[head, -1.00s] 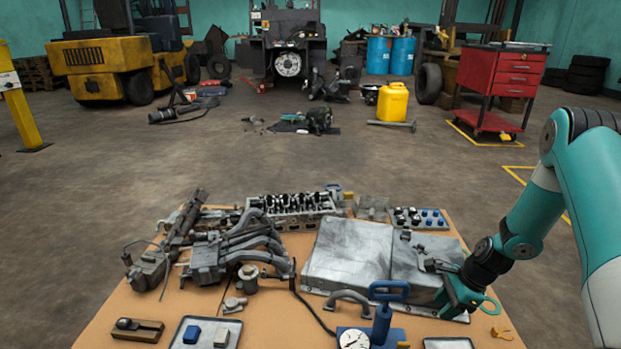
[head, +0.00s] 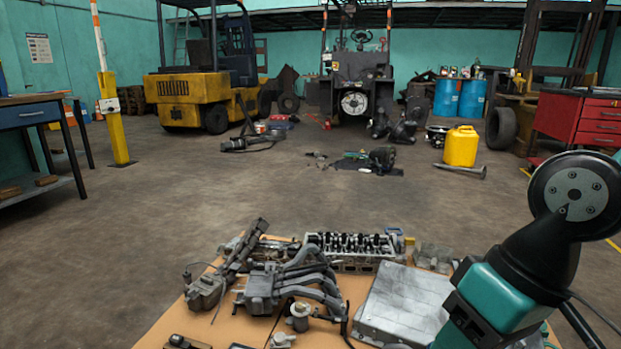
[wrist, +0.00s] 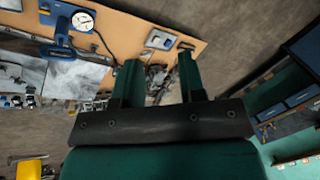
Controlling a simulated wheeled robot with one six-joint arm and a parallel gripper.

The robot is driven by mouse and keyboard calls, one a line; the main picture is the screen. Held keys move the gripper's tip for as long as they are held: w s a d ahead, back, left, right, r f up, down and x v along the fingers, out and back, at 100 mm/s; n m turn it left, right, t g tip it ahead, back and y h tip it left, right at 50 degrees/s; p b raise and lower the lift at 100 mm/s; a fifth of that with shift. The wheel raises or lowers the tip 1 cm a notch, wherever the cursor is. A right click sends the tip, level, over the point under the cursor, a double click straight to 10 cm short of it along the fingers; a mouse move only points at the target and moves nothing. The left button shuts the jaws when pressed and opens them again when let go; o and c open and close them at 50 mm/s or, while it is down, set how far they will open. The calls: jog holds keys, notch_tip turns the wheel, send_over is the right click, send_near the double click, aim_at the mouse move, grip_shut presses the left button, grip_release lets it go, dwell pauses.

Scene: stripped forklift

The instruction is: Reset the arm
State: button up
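My gripper (wrist: 158,76) shows in the wrist view. Its two green fingers stand apart, with nothing held between them. Beyond the fingers is the orange-brown table (wrist: 200,18) with parts on it, seen at a tilt. In the head view my arm (head: 500,295) is folded at the lower right, its round black joint raised; the gripper's fingers cannot be made out there.
The table holds a cylinder head (head: 350,248), a manifold (head: 290,285) and a metal case (head: 405,305). A gauge (wrist: 83,21) shows in the wrist view. A yellow jerrycan (head: 461,146) and a forklift (head: 200,90) stand behind.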

jog(key=s+r+n+p, duration=0.2)
jog(key=s+r+p, duration=0.1)
jog(key=r+p, duration=3.4)
jog(key=shift+s+a+r, duration=0.15)
jog(key=shift+a+r, duration=0.2)
jog(key=shift+r, duration=0.2)
